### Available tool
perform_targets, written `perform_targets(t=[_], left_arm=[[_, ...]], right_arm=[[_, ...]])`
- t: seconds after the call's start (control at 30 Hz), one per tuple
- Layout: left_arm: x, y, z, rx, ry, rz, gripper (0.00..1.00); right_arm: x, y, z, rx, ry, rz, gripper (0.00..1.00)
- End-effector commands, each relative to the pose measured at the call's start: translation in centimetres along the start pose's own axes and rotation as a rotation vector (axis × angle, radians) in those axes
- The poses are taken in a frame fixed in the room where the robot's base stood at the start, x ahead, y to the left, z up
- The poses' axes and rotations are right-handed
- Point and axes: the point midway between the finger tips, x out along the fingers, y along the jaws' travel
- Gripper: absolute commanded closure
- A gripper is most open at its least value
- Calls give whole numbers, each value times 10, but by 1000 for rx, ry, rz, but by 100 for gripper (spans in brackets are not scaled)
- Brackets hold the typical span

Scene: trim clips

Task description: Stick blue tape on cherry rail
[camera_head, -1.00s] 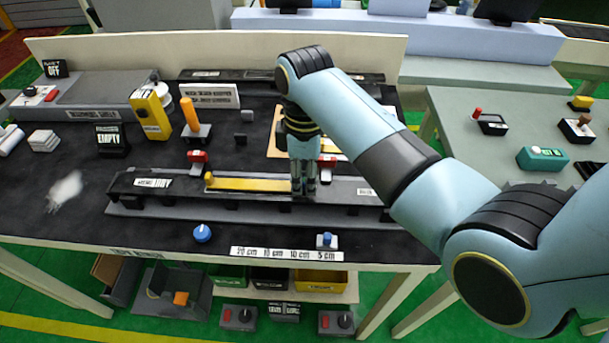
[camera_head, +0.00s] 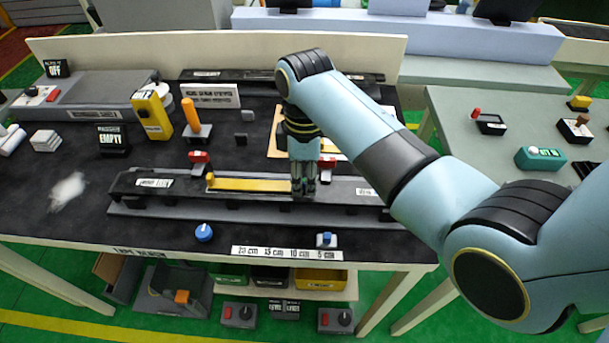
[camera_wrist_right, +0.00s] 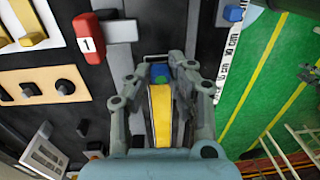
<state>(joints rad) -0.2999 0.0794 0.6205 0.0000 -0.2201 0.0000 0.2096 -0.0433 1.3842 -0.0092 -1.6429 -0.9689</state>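My right gripper (camera_head: 304,190) points down at the right end of a long yellow strip (camera_head: 245,185) on a dark rail fixture (camera_head: 140,198). In the right wrist view its fingers (camera_wrist_right: 176,75) stand on both sides of a small blue and green piece (camera_wrist_right: 159,73) at the end of the yellow strip (camera_wrist_right: 160,115). Whether the fingers press on this piece is unclear. I cannot make out a separate blue tape, and no label I can read marks a rail as cherry. My left gripper is not in view.
Red clips (camera_head: 199,158) stand behind the rail. A blue knob (camera_head: 203,232) and a white length label strip (camera_head: 287,253) lie in front. An orange post (camera_head: 190,115) and a yellow device (camera_head: 151,112) stand behind.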

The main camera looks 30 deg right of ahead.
Motion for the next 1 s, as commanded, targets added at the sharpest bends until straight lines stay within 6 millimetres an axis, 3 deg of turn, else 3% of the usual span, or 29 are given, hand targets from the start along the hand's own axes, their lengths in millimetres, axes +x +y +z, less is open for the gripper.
perform_targets(t=[0.03,0.2,0.57,1.0], left_arm=[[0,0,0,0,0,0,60],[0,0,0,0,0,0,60],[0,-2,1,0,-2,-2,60],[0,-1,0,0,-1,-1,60]], right_arm=[[0,0,0,0,0,0,74],[0,0,0,0,0,0,54],[-8,1,-1,0,2,3,54],[-97,1,-1,0,2,3,54]])
